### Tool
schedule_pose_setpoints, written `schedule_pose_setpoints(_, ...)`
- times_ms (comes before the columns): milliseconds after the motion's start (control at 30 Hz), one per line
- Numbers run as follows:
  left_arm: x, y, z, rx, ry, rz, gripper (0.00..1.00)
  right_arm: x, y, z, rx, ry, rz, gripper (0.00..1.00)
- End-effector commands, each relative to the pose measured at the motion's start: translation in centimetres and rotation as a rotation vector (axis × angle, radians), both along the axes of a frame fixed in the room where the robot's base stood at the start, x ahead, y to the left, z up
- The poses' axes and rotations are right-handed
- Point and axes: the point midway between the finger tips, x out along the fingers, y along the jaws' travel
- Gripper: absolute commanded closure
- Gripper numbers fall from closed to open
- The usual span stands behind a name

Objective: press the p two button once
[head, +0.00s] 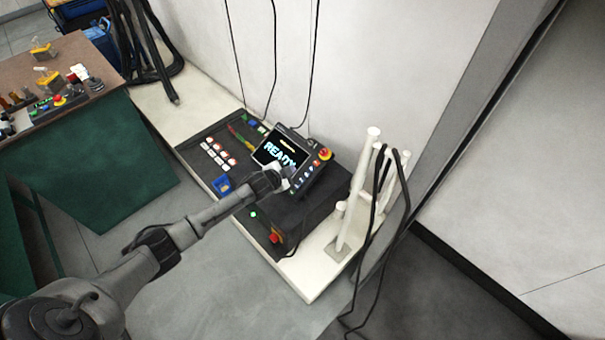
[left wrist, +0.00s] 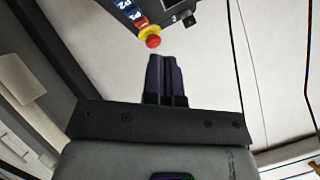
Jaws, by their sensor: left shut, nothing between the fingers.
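The p two button (left wrist: 126,4) is a dark blue key labelled P2 at the top edge of the left wrist view. Beside it is an orange-red key labelled P1 (left wrist: 141,20). Both sit on the pendant, whose screen (head: 270,150) reads READY in the head view. There the key labels are too small to read surely. My left gripper (head: 286,184) is at the pendant's lower edge, by the lower end of its key row. In the left wrist view its fingers (left wrist: 165,60) are shut and empty, pointing up below the emergency stop. Contact with the pendant cannot be told.
A red emergency stop on a yellow base (head: 325,153) is on the pendant's corner. A dark box (head: 290,222) with a red switch stands under the pendant. White posts with hanging cables (head: 355,190) rise at right. A panel of white keys (head: 212,150) lies left.

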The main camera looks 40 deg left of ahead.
Motion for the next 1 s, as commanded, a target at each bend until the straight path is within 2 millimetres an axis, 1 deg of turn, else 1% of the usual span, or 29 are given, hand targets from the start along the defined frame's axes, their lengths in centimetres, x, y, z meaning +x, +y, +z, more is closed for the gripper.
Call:
schedule_pose_setpoints(33,0.3,-0.4,0.6,-0.004,-0.039,-0.024,1.00,0.0,0.0,0.0,0.000,0.000,0.000,1.00)
schedule_pose_setpoints(133,0.7,-1.1,1.6,-0.004,-0.105,-0.067,1.00,0.0,0.0,0.0,0.000,0.000,0.000,1.00)
schedule_pose_setpoints(367,1.1,-1.7,2.7,0.010,-0.178,-0.115,1.00,0.0,-0.2,0.0,-0.005,0.000,0.004,1.00)
schedule_pose_setpoints(767,1.1,-1.7,2.7,0.021,-0.176,-0.118,1.00,0.0,-0.3,-0.1,-0.011,-0.001,0.007,1.00)
schedule_pose_setpoints(867,1.2,-1.8,2.3,0.021,-0.176,-0.118,1.00,0.0,-0.3,-0.6,-0.009,-0.001,0.006,1.00)
schedule_pose_setpoints(1000,1.7,-1.8,1.1,0.021,-0.176,-0.118,1.00,0.0,-0.2,-2.0,-0.007,-0.001,0.004,1.00)
